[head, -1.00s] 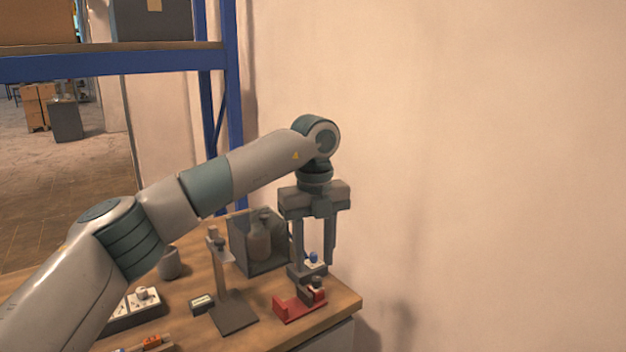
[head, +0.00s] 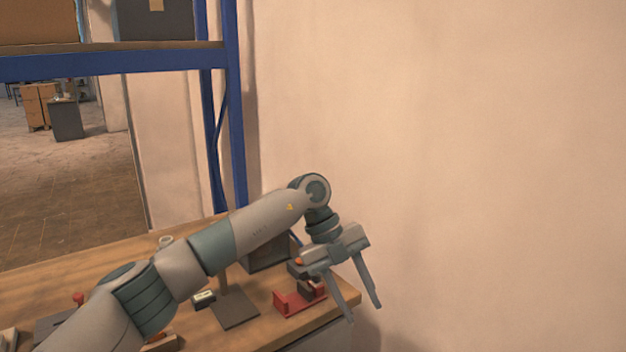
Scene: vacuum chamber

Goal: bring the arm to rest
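My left arm reaches in from the lower left over the wooden bench (head: 190,325). My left gripper (head: 364,312) hangs tilted at the bench's right front corner, in front of the red holder (head: 290,309). Its two fingers are spread, with nothing seen between them. The red holder stands on the bench with a dark part in it, and the gripper hides some of that. My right gripper is not in view.
A grey stand (head: 235,312) and a small meter (head: 203,299) are left of the red holder. A dark open box (head: 268,258) is behind, partly hidden by my arm. A blue shelf frame (head: 236,130) rises behind the bench. A bare wall (head: 450,130) fills the right.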

